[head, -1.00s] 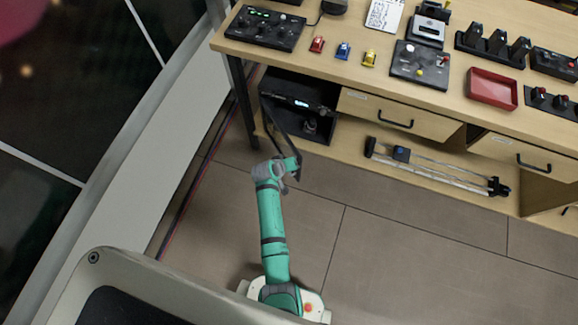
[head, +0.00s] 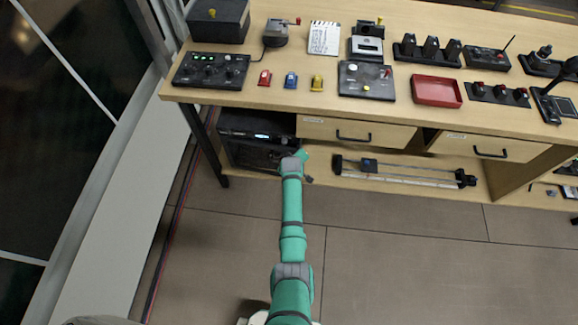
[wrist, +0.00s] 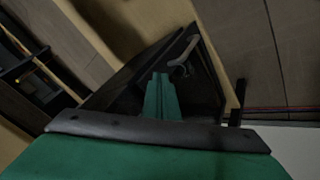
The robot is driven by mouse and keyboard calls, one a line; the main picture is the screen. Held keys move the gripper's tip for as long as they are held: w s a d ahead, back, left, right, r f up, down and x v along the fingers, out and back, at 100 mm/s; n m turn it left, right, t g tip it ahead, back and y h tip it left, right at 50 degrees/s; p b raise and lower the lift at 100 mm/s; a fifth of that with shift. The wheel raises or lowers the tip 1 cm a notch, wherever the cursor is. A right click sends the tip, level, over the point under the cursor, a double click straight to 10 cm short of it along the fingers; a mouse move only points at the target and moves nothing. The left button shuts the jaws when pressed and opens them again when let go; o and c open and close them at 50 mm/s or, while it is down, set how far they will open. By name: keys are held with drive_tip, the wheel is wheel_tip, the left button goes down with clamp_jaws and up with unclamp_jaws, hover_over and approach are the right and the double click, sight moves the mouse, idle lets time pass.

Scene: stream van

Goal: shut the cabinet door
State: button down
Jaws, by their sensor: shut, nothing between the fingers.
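The black cabinet (head: 228,122) stands under the left end of the desk. A dark device with a small lit display (head: 262,136) shows at its front. My arm's end partly covers the cabinet's right side, so I cannot tell how far its door stands open. In the wrist view dark cabinet panels (wrist: 207,75) surround my gripper (wrist: 160,77), with a grey curved piece (wrist: 186,48) just beyond it. My gripper is shut and empty. In the head view it is near the cabinet's right front edge; whether it touches the door is unclear.
Wooden drawers (head: 357,133) with black handles sit right of the cabinet. A rail-like device (head: 400,172) lies on the low shelf. A dark desk leg (head: 205,145) stands left of the cabinet. The floor (head: 400,250) in front is clear.

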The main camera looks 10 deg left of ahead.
drive_tip(key=shift+w+d, duration=0.25)
drive_tip(key=shift+w, duration=0.65)
drive_tip(key=s+d+r, duration=0.4)
drive_tip(key=s+r, duration=0.4)
drive_tip(key=shift+s+d, duration=0.15)
drive_tip(key=shift+s, duration=0.05)
